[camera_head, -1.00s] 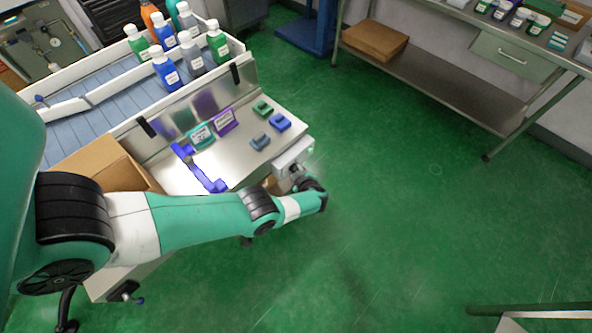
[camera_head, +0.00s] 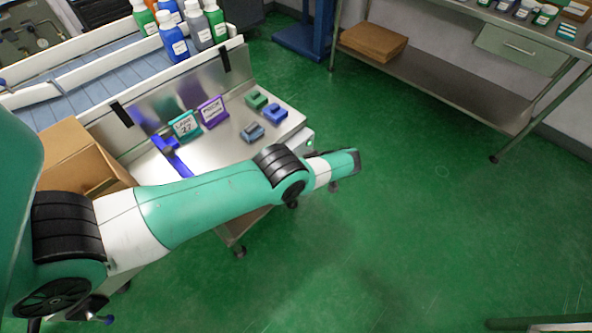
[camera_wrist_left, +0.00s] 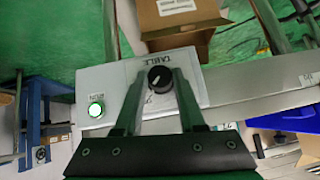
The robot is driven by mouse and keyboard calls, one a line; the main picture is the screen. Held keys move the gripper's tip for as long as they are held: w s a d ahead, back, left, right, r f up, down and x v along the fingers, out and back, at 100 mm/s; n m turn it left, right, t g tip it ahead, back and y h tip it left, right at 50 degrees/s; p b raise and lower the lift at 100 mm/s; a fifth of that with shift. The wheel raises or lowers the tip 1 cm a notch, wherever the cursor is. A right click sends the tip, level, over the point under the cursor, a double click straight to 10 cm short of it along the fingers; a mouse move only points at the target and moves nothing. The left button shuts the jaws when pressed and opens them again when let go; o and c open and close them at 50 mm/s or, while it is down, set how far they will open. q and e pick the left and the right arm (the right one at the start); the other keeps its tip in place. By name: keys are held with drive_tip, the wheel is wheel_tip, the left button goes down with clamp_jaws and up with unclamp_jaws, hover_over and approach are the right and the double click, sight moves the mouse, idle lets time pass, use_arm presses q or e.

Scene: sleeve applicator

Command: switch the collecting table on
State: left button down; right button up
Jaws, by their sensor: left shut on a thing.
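The collecting table (camera_head: 226,148) is a steel-topped table at the left in the head view. In the left wrist view its grey-white switch panel (camera_wrist_left: 118,77) carries a black rotary knob (camera_wrist_left: 158,77) under a label reading "TABLE". My right gripper is in neither view.
Signs (camera_head: 212,111), small coloured blocks (camera_head: 256,99) and a blue part (camera_head: 170,155) are on the table. An open cardboard box (camera_head: 75,150) stands at its left. Bottles (camera_head: 173,40) stand behind. Green floor to the right is clear, up to a steel bench (camera_head: 430,85).

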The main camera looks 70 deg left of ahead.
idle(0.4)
use_arm(q)
drive_tip(key=c, duration=0.5)
unclamp_jaws()
drive_tip(key=p+v, duration=0.1)
drive_tip(key=v, duration=1)
drive_tip(key=shift+w+r+p, duration=0.2)
drive_tip(key=shift+r+p, duration=0.1)
drive_tip(key=shift+p, duration=0.05)
drive_tip(key=shift+d, duration=0.1)
